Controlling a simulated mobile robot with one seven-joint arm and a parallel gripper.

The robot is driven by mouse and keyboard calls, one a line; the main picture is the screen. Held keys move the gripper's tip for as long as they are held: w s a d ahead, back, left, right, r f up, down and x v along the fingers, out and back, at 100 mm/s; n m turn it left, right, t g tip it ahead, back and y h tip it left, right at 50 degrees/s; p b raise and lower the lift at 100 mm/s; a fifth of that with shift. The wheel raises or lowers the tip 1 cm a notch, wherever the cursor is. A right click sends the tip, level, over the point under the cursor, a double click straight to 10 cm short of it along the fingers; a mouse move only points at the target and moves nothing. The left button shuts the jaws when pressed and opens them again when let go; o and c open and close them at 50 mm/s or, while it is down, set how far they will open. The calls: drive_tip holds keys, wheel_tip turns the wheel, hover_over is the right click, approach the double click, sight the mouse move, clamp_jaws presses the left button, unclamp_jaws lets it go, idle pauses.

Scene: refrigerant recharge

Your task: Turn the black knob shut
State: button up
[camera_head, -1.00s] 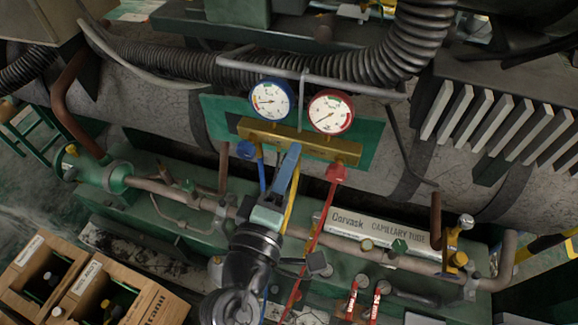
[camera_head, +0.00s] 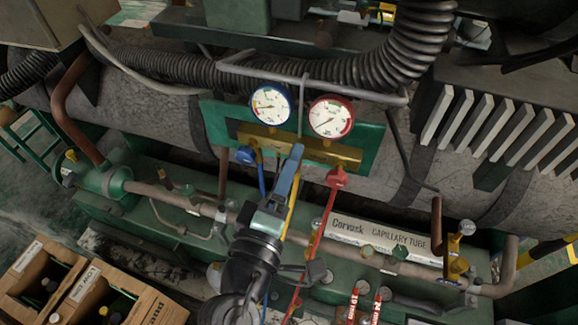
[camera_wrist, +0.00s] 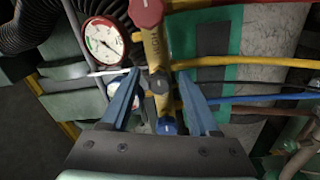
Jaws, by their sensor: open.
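The black knob (camera_wrist: 158,83) sits at the middle of the brass manifold (camera_wrist: 155,50) in the wrist view. My gripper (camera_wrist: 158,74) is open, with one blue finger on each side of the knob in that picture. Gaps show between the fingers and the knob; I cannot tell how deep the fingertips reach. In the head view my gripper (camera_head: 296,150) is in front of the middle of the manifold (camera_head: 340,155) and hides the black knob.
A red knob (camera_head: 337,177) and a blue knob (camera_head: 246,155) flank the manifold's middle. A blue-rimmed gauge (camera_head: 270,104) and a red-rimmed gauge (camera_head: 331,117) stand above it. Yellow hose (camera_head: 292,205) and red hose (camera_head: 322,230) hang close to my gripper.

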drive_tip(key=b+v, duration=0.3)
drive_tip(key=v, duration=1)
drive_tip(key=shift+b, duration=0.3)
drive_tip(key=w+d+r+m+t+y+p, duration=0.1)
drive_tip(key=w+r+m+t+p, duration=0.25)
drive_tip(key=r, duration=0.85)
drive_tip(key=w+d+r+m+y+p, duration=0.1)
drive_tip(key=w+r+m+p, duration=0.1)
drive_tip(key=w+r+m, duration=0.65)
drive_tip(key=s+d+r+t+y+p, duration=0.1)
drive_tip(key=s+r+t+p, duration=0.1)
drive_tip(key=r, duration=1.2)
drive_tip(key=s+d+r+t+y+p, duration=0.1)
drive_tip(key=s+r+t, duration=0.3)
drive_tip(key=r, duration=1.1)
drive_tip(key=shift+s+t+y+p, duration=0.35)
drive_tip(key=shift+y+p, duration=0.3)
drive_tip(key=shift+y, duration=0.15)
